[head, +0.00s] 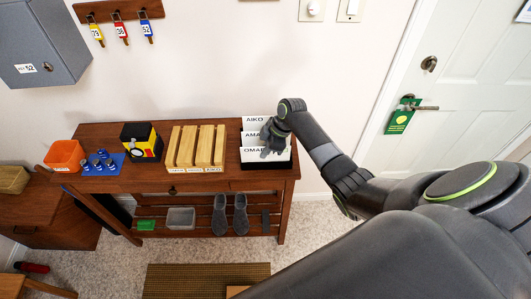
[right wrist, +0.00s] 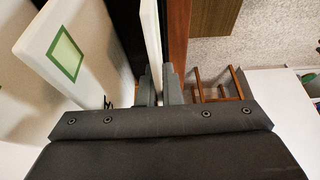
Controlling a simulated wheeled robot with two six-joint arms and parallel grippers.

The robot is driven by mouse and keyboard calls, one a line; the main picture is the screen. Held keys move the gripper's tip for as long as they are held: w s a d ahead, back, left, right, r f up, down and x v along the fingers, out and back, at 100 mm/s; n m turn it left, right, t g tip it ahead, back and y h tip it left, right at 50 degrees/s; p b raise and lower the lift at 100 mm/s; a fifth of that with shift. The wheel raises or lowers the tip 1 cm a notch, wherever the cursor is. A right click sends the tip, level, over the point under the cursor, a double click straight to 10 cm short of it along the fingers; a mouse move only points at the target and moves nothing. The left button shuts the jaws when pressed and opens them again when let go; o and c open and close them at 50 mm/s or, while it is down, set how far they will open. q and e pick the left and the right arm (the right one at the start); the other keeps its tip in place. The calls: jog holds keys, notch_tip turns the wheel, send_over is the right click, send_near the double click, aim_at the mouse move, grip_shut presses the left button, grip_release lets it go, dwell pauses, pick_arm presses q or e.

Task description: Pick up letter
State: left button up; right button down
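A black file box (head: 266,186) stands at the right end of the wooden console table. My right gripper (head: 272,140) is down among the cards. In the right wrist view, the fingers (right wrist: 159,85) are close together on both sides of a thin white upright panel (right wrist: 150,25). I cannot tell if this is the letter or a divider. Another white panel with a green square outline (right wrist: 65,52) stands to the left. My left gripper is not in view.
The console table (head: 205,128) also holds a wooden slotted rack (head: 196,148), a black and yellow box (head: 141,142), an orange bin (head: 65,155) and a blue mat (head: 103,168). Key tags hang above. A door (head: 465,70) is at the right.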

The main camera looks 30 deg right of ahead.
jog(key=shift+r, duration=0.45)
notch_tip(320, 180, up, 9)
jog(key=shift+r+b, duration=0.2)
jog(key=shift+b, duration=0.9)
